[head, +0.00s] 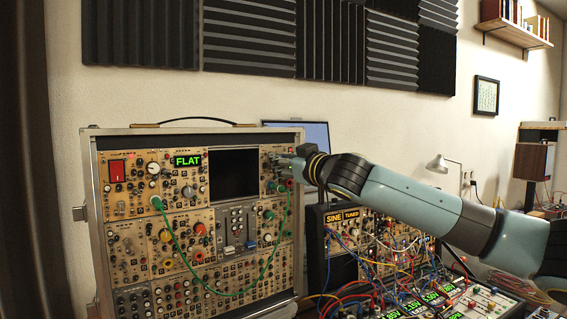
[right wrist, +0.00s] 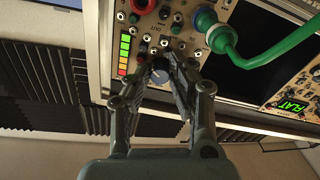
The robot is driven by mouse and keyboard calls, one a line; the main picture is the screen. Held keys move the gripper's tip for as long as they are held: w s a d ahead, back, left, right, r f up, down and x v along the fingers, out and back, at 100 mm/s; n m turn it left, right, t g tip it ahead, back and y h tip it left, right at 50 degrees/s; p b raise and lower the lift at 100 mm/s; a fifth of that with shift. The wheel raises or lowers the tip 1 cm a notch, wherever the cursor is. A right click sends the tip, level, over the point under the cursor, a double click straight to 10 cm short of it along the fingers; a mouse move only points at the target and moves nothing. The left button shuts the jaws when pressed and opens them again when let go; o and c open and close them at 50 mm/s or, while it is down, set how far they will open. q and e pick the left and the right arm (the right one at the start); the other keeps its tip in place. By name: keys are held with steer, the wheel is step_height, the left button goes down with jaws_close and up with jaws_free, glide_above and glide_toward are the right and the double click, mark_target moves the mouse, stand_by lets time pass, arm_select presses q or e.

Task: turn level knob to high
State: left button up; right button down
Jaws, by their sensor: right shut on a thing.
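My right gripper (right wrist: 163,68) is shut on a small round grey-blue knob (right wrist: 160,76) on the tan module panel, one finger on each side. The fingers partly hide the knob, so its pointer and marks cannot be read. In the head view my right gripper (head: 290,166) reaches the upper right corner of the synth case (head: 91,160) and hides the knob there. A lit level bar (right wrist: 125,55) with green, yellow and orange-red segments is beside the knob in the right wrist view. My left gripper is not in view.
A green patch cable (head: 230,293) hangs across the case front; its thick plug (right wrist: 222,38) is close beside my right gripper. A green display (head: 188,160) reads "FLAT". A second synth (head: 315,250) with many cables stands right, below my arm.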

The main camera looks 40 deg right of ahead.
steer(key=shift+f+m, duration=0.25)
steer(key=shift+m, duration=0.85)
steer(key=c, duration=1.3)
jaws_free()
steer(key=shift+o, duration=0.6)
steer(key=shift+r, duration=0.15)
steer(key=s+a, duration=0.1)
steer(key=s, duration=0.6)
steer(key=shift+s+a, duration=0.2)
steer(key=shift+a, duration=0.1)
steer(key=shift+f, duration=0.2)
